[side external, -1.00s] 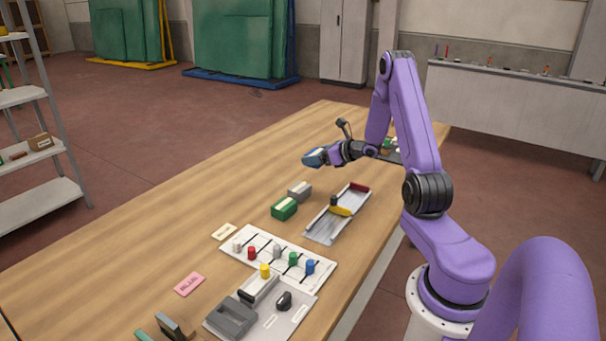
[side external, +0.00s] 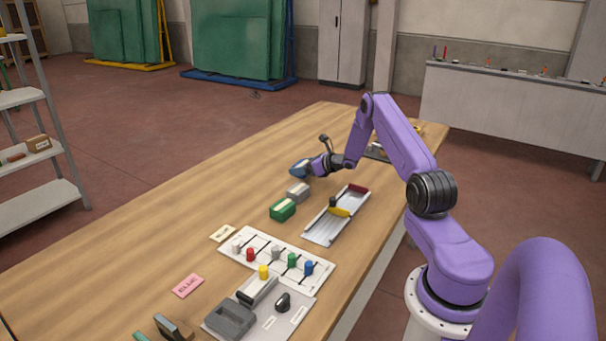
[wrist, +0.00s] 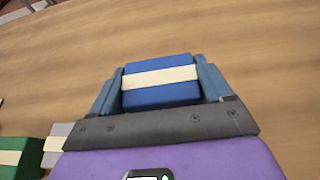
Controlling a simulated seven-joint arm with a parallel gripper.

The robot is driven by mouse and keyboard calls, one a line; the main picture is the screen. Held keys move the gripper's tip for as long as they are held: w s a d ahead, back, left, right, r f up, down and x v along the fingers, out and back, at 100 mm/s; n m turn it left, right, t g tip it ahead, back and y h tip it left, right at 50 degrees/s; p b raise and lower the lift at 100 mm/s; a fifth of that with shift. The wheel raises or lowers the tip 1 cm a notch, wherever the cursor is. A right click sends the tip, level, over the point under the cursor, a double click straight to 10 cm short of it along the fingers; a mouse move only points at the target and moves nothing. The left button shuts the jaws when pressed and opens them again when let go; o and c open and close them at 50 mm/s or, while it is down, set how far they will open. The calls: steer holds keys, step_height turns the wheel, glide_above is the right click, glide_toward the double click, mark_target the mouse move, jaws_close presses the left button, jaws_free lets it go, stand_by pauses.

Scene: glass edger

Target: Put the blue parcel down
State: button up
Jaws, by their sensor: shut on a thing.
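The blue parcel (wrist: 160,96) has a cream band across it and sits between the two fingers of my gripper (wrist: 160,82) in the wrist view. In the side view my gripper (side external: 306,166) is low over the wooden table (side external: 150,240), behind a grey parcel (side external: 298,189). There the parcel is largely hidden by the blue fingers, and I cannot tell whether it touches the table. A green parcel (side external: 283,209) with a pale band lies in front of the grey one.
A grey tray (side external: 322,231) with a yellow and a dark red piece is right of the parcels. A white board (side external: 262,250) with several coloured pegs lies nearer the camera. A cream card (side external: 223,234) and a pink card (side external: 188,286) lie left. The table's left side is clear.

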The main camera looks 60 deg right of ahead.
steer(key=shift+f, duration=1.25)
steer(key=shift+f, duration=0.1)
